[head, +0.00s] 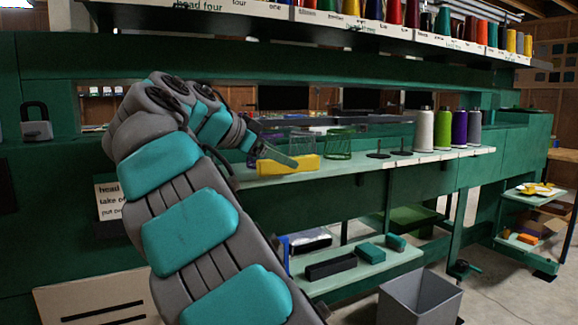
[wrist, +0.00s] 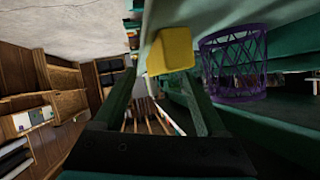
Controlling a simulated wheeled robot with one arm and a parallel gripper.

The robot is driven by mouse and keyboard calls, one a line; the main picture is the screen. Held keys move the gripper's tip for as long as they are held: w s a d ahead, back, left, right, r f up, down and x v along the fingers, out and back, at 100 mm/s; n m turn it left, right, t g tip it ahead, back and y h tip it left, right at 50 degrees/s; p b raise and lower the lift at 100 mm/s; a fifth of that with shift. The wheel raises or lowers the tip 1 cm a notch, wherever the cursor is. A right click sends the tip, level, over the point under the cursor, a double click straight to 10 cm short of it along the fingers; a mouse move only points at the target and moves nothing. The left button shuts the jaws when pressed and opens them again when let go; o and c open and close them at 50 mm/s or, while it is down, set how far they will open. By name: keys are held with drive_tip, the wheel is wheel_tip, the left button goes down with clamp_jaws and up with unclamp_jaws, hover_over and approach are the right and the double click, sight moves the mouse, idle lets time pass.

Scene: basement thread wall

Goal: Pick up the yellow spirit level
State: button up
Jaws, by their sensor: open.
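The yellow spirit level (head: 305,164) lies lengthwise along the green-edged shelf (head: 375,163) in the head view. In the wrist view the level (wrist: 172,48) shows end-on as a yellow block, ahead of the fingertips and toward the right finger. My gripper (head: 283,156) is at the level in the head view, with one dark green finger passing in front of its upper edge. In the wrist view my gripper (wrist: 158,78) has its two fingers apart with nothing held between them. Whether a finger touches the level cannot be told.
A purple mesh basket (wrist: 234,65) stands close to the right of the level in the wrist view. A green wire basket (head: 338,144) and several thread cones (head: 424,130) stand farther right on the shelf. A lower shelf (head: 375,262) holds boxes, and a grey bin (head: 420,300) stands below.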

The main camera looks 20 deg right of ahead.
drive_tip(key=shift+x, duration=1.05)
clamp_jaws()
